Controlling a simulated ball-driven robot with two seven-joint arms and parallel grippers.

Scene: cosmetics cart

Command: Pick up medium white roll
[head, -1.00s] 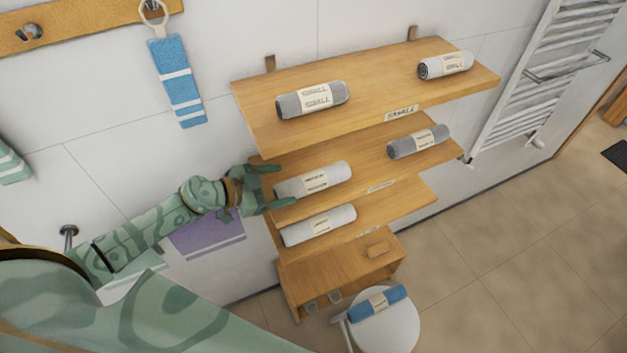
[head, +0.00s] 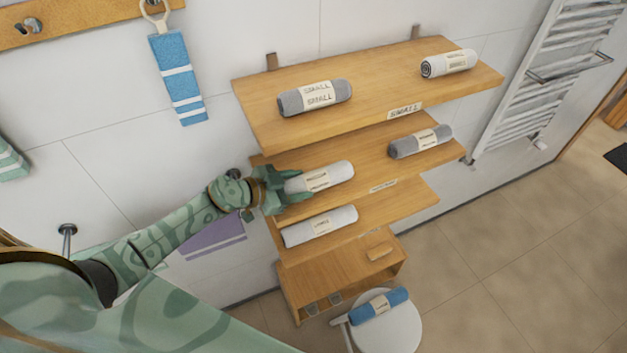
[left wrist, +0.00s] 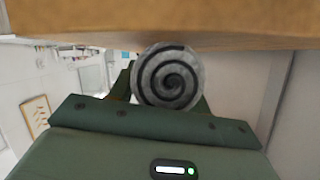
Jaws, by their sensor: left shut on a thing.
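A white towel roll (head: 338,173) with a cream label lies at the left of the second shelf (head: 370,161). My left gripper (head: 296,188) is at its left end, with its fingers around that end, shut on it. In the left wrist view the roll's spiral end (left wrist: 168,76) sits between the fingers, just under a wooden board. The label's print is too small to read for sure. My right gripper is not in view.
The top shelf (head: 365,88) is close above and holds a grey roll (head: 315,97) and a white roll (head: 448,63). A grey roll (head: 420,141) lies to the right on the second shelf. Another white roll (head: 320,225) lies on the shelf below.

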